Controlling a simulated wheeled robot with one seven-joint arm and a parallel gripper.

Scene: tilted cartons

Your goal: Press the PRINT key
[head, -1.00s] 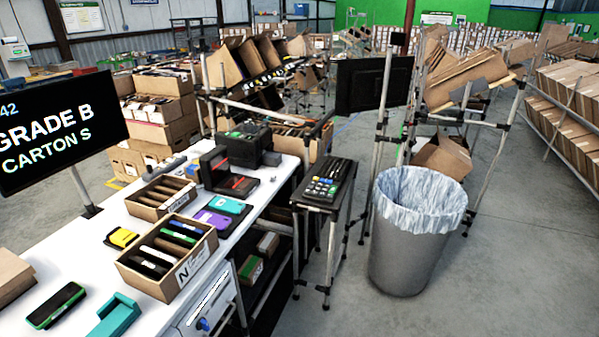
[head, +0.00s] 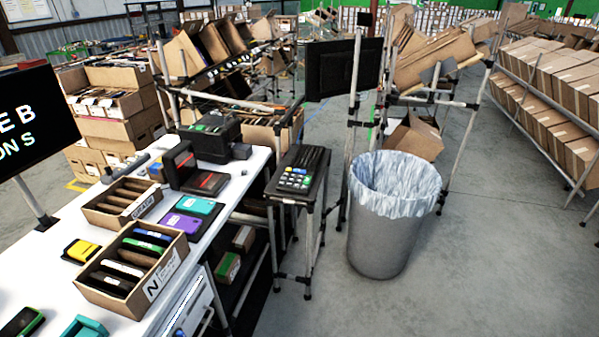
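A dark keypad unit (head: 301,171) with blue, green, yellow and pale keys lies on a small tube-framed stand in the head view, just right of the white bench. The lettering on its keys is too small to read, so I cannot tell which is PRINT. A black device with green parts (head: 211,135), perhaps a printer, stands at the far end of the bench. My gripper is not in view.
The white bench (head: 213,231) holds cartons of phones, including one marked N (head: 140,264), and loose phones. A grey lined bin (head: 386,236) stands right of the stand. A dark monitor (head: 343,69) rises behind. Floor is clear at the lower right.

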